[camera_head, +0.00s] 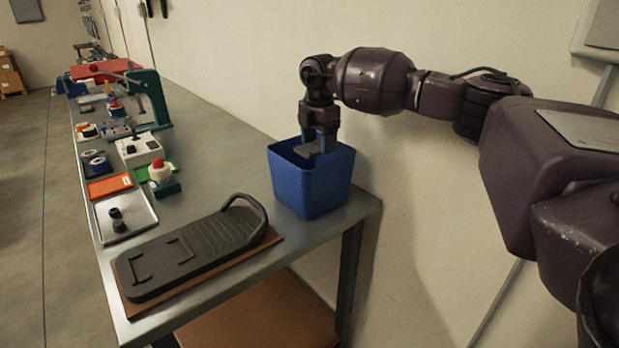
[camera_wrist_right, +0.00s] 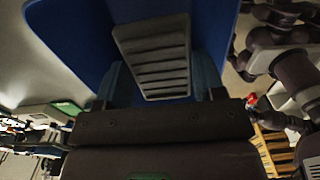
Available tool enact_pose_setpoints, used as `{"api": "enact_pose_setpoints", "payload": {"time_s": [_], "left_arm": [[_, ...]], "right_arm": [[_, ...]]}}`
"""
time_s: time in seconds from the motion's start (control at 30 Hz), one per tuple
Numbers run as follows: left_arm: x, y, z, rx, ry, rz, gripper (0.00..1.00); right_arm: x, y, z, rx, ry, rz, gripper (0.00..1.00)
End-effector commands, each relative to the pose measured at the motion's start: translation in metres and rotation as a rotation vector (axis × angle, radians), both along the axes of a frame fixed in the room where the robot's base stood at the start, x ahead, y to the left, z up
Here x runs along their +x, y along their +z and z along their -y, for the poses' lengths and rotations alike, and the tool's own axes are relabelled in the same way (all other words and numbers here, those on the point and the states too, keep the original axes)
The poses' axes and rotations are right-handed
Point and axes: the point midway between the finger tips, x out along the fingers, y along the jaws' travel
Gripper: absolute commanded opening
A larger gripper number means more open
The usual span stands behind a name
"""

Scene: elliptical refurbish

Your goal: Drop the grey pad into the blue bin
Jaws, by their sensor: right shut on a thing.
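The grey pad (camera_head: 307,150) is a small ribbed piece held at the mouth of the blue bin. It also shows in the right wrist view (camera_wrist_right: 155,62), between the two fingers. My right gripper (camera_head: 318,141) points down over the bin and is shut on the pad. The blue bin (camera_head: 313,189) stands upright at the near right end of the bench, against the wall side. Its blue wall fills the top of the right wrist view (camera_wrist_right: 75,45). The bin's floor is hidden. My left gripper is not in view.
A black footrest-like plate (camera_head: 190,250) with a loop handle lies on a brown board left of the bin. A grey tray (camera_head: 125,217), an orange tray (camera_head: 108,186), a red button (camera_head: 160,169) and a green press (camera_head: 150,98) stand farther along the bench.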

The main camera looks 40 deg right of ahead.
Motion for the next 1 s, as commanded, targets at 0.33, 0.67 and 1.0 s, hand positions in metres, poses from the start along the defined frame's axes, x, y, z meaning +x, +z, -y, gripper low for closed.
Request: {"api": "enact_pose_setpoints", "payload": {"time_s": [0.33,0.67,1.0], "left_arm": [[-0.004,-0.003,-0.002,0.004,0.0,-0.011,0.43],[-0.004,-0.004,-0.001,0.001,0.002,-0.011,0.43],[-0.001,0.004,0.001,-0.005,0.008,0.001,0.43]], "right_arm": [[0.0,0.001,0.0,0.0,0.0,0.001,0.89],[0.0,0.002,0.0,0.0,0.0,0.001,0.93],[0.0,0.051,0.0,0.001,0.001,0.007,0.93]]}}
